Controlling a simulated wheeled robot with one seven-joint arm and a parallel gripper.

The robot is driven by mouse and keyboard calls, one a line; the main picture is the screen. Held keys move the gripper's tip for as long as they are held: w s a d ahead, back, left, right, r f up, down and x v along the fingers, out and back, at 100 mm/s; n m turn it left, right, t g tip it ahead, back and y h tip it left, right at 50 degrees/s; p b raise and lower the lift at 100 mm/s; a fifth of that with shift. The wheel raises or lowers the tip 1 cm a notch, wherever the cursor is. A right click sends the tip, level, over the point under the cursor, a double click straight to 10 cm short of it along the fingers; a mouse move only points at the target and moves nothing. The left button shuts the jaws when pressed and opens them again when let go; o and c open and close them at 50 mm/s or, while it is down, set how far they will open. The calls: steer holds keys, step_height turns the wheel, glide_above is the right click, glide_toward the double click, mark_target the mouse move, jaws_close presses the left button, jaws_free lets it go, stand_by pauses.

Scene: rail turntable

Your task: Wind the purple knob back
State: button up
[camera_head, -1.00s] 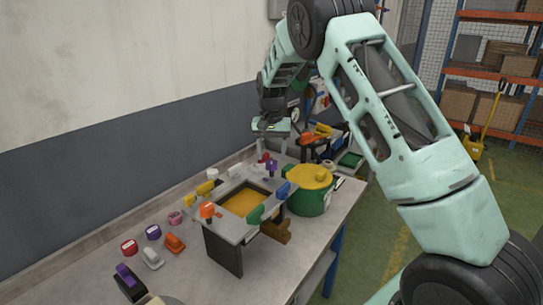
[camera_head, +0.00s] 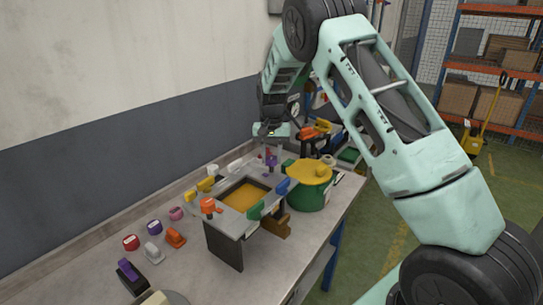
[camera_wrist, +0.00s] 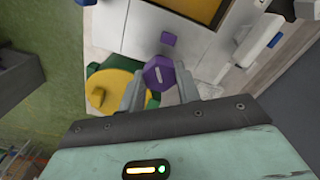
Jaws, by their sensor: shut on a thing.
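The purple knob (camera_wrist: 158,74), with a pale mark on its face, sits between my two fingertips in the wrist view. It also shows in the head view (camera_head: 271,160) at the far corner of the raised frame. My gripper (camera_wrist: 160,82) is shut on the knob from above; in the head view my gripper (camera_head: 270,149) is small and its fingers are hard to make out. The grey frame (camera_head: 228,231) stands on the bench around a yellow-orange panel (camera_head: 244,195).
A green pot (camera_head: 311,197) with a yellow lid (camera_head: 309,172) stands close to the right of the knob. Orange (camera_head: 208,205), blue (camera_head: 283,186) and green (camera_head: 257,209) handles ring the frame. Several small coloured pieces lie at the left on the bench (camera_head: 185,275).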

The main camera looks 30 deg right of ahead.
steer(key=shift+n, duration=0.3)
steer(key=n+b, duration=0.1)
steer(key=n, duration=0.2)
steer(key=shift+n+b, duration=0.3)
steer(key=n, duration=0.3)
steer(key=shift+n+b, duration=0.3)
steer(key=shift+b, duration=0.05)
steer(key=n, duration=0.3)
steer(key=shift+r+n, duration=0.1)
steer(key=shift+n, duration=0.3)
steer(key=n, duration=0.7)
steer(key=n+p, duration=0.1)
steer(key=n, duration=0.2)
steer(key=shift+r+n, duration=0.1)
steer(key=shift+n, duration=0.3)
steer(key=n+p, duration=0.2)
steer(key=n, duration=0.4)
steer(key=shift+w, duration=0.1)
